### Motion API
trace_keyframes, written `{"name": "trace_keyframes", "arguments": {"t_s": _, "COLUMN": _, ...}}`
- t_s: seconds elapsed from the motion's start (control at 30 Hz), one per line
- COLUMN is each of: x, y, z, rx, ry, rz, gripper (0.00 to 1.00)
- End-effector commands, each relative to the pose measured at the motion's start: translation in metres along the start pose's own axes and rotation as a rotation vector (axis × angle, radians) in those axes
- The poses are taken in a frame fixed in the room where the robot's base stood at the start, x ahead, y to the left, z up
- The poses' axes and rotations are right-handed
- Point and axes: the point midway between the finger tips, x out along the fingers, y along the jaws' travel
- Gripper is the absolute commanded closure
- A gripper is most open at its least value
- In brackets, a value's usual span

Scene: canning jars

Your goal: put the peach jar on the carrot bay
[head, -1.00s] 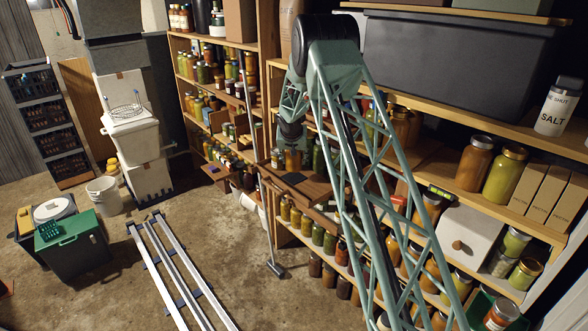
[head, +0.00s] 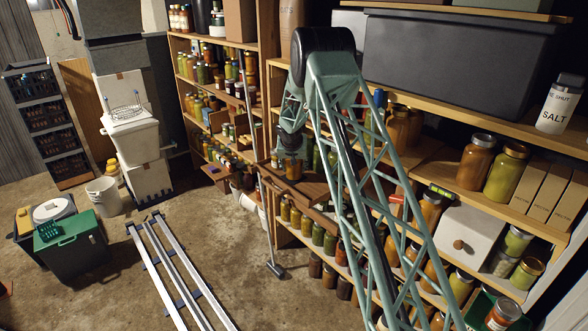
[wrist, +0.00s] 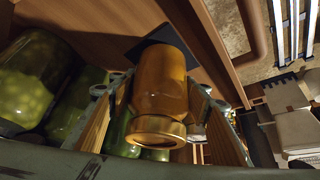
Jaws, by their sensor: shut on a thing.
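My gripper (head: 291,153) is at the front of the middle shelf unit. It is shut on an orange jar with a gold lid, the peach jar (head: 294,170). In the wrist view the jar (wrist: 160,82) sits between the two fingers (wrist: 158,92), lid towards the camera. A dark square pad (wrist: 145,42) lies on the wooden shelf beyond the jar's base, partly hidden by it. I cannot tell whether the base touches it. No carrot label is readable, so I cannot tell whether this pad is the carrot bay.
Green jars (wrist: 28,78) stand close beside the left finger. Filled jars (head: 318,235) line the lower shelf. Floor rails (head: 180,270) run across the open floor.

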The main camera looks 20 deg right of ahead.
Motion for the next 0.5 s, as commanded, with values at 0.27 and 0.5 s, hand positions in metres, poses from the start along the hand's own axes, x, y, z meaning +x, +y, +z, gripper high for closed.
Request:
{"name": "trace_keyframes", "arguments": {"t_s": 0.27, "x": 0.0008, "y": -0.0003, "z": -0.0004, "rx": 0.0, "ry": 0.002, "rz": -0.001, "gripper": 0.78}}
{"name": "trace_keyframes", "arguments": {"t_s": 0.5, "x": 0.0021, "y": 0.0, "z": 0.0014, "rx": 0.0, "ry": 0.0, "rz": 0.0, "gripper": 0.46}}
